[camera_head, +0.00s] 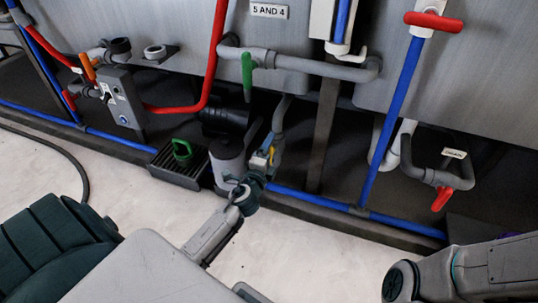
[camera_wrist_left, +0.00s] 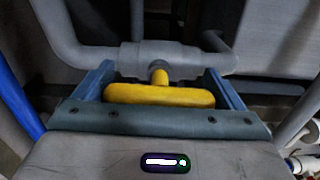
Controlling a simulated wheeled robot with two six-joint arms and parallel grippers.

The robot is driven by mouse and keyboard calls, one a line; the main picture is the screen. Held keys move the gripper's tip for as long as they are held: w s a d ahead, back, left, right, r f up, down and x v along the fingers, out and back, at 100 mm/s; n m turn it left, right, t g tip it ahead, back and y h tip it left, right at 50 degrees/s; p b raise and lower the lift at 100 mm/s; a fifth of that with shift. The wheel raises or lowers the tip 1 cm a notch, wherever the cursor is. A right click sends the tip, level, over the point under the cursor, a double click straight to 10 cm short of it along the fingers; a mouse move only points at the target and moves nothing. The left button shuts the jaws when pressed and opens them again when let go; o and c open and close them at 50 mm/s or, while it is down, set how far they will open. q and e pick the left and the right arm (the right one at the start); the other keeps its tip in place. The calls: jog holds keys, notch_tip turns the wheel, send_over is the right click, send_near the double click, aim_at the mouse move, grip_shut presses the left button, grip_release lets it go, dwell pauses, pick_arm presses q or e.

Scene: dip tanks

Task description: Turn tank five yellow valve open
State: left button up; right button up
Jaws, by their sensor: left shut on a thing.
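The yellow valve (camera_wrist_left: 160,95) has a bar handle on a short yellow stem, on a grey pipe fitting (camera_wrist_left: 158,58). In the left wrist view the bar lies crosswise, roughly parallel to the pipe. My left gripper (camera_wrist_left: 165,88) is shut on it, with one blue-grey finger at each end of the bar. In the head view my left gripper (camera_head: 265,157) is low under the tanks, at the grey pipe, and only a small bit of yellow (camera_head: 271,154) shows, the rest hidden by the gripper. My right gripper is out of view.
A green valve (camera_head: 247,75) hangs above under the "5 AND 4" label (camera_head: 269,11). A green-handled item (camera_head: 182,151) sits on a dark grate to the left. Blue pipe (camera_head: 310,198) runs low along the floor edge. A red valve (camera_head: 442,200) is at right.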

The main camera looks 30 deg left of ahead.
pick_arm(q)
jog(key=shift+n, duration=0.3)
jog(key=o, duration=0.7)
jog(key=v, duration=1.1)
